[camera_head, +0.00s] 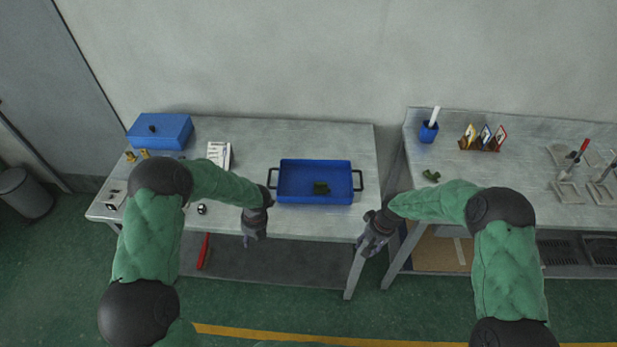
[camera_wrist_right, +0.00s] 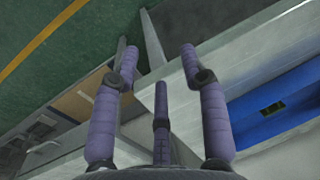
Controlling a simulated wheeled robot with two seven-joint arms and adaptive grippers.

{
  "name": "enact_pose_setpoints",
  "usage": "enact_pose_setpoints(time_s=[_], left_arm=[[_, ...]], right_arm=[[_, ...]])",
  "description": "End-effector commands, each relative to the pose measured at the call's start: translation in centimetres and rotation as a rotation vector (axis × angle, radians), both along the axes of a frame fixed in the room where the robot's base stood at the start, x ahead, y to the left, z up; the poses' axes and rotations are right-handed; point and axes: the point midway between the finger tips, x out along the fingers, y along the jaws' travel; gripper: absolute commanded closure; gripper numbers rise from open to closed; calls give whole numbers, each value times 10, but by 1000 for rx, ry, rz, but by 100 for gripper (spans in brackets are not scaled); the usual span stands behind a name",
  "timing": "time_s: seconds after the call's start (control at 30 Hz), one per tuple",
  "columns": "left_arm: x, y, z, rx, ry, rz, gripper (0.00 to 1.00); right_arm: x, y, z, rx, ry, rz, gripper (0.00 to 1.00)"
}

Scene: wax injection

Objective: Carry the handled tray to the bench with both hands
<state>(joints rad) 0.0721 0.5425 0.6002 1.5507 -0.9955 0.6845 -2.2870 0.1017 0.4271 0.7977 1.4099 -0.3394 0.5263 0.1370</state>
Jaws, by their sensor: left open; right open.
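The blue handled tray (camera_head: 301,196) sits on the left metal table, with a black handle at each end and a small dark green part (camera_head: 320,188) in it. Part of the tray also shows at the right of the right wrist view (camera_wrist_right: 255,112). My left gripper (camera_head: 250,240) is open and empty by the table's front edge, in front of and left of the tray. My right gripper (camera_head: 364,246) is open and empty off the table's front right corner. In the right wrist view its purple fingers (camera_wrist_right: 158,55) are spread with nothing between them. Neither gripper touches the tray.
The left table (camera_head: 330,135) also bears a blue box (camera_head: 160,131) and a white card (camera_head: 219,154). Across a narrow gap, the right bench (camera_head: 520,145) holds a blue cup (camera_head: 428,132), a card rack (camera_head: 481,141), a green part (camera_head: 431,175) and several pale moulds.

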Motion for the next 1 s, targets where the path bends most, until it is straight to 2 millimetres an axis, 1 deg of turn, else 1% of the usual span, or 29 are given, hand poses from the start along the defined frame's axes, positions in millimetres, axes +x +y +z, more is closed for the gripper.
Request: enact_pose_setpoints(time_s=[0.17, 0.27, 0.5, 0.63, 0.8, 1.0], left_arm=[[0, 0, 0, 0, -1, 0, 56], [0, 0, 0, 0, 0, 0, 56], [0, 0, 0, 0, 0, 0, 56], [0, 0, 0, 0, 0, 0, 56], [0, 0, 0, 0, 0, 0, 56], [0, 0, 0, 0, 0, 0, 56]], right_arm=[[2, -3, 14, -1, -3, -2, 56], [4, -6, 31, -1, -5, 0, 56], [7, -14, 79, -1, -7, 0, 56], [8, -18, 99, 0, -6, -1, 56], [8, -21, 114, -1, -3, 0, 56], [9, -22, 119, 0, -3, 0, 56]])
